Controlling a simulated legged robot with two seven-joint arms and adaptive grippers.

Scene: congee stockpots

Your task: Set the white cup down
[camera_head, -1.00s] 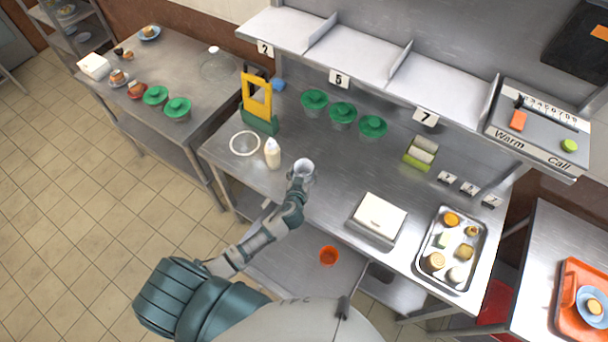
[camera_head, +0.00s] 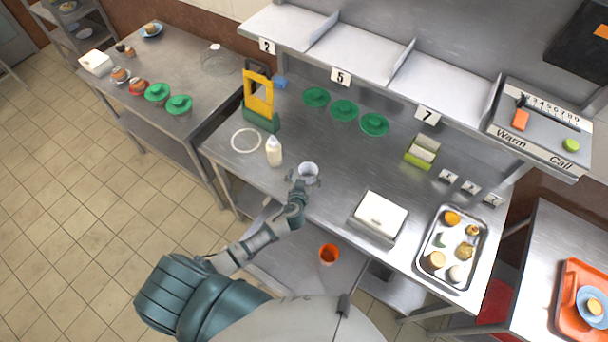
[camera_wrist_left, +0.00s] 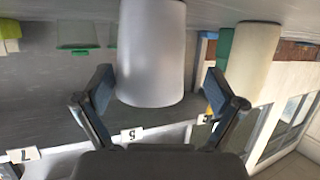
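The white cup (camera_head: 308,169) stands upright on the steel counter (camera_head: 330,187) in the head view, near its front edge. My left gripper (camera_head: 304,181) is at the near side of the cup. In the left wrist view, which looks upside down, the cup (camera_wrist_left: 151,55) is between the two spread fingers of my left gripper (camera_wrist_left: 163,92). A clear gap shows on one side, and the other finger is close to the cup; I cannot tell if it touches. The cup's base is cut off there. My right gripper is not in view.
A cream bottle (camera_head: 274,151) and a white ring (camera_head: 246,140) are left of the cup. A yellow-green stand (camera_head: 259,100) and several green-lidded pots (camera_head: 344,109) are behind. A white box (camera_head: 380,215) and a food tray (camera_head: 430,278) are to the right.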

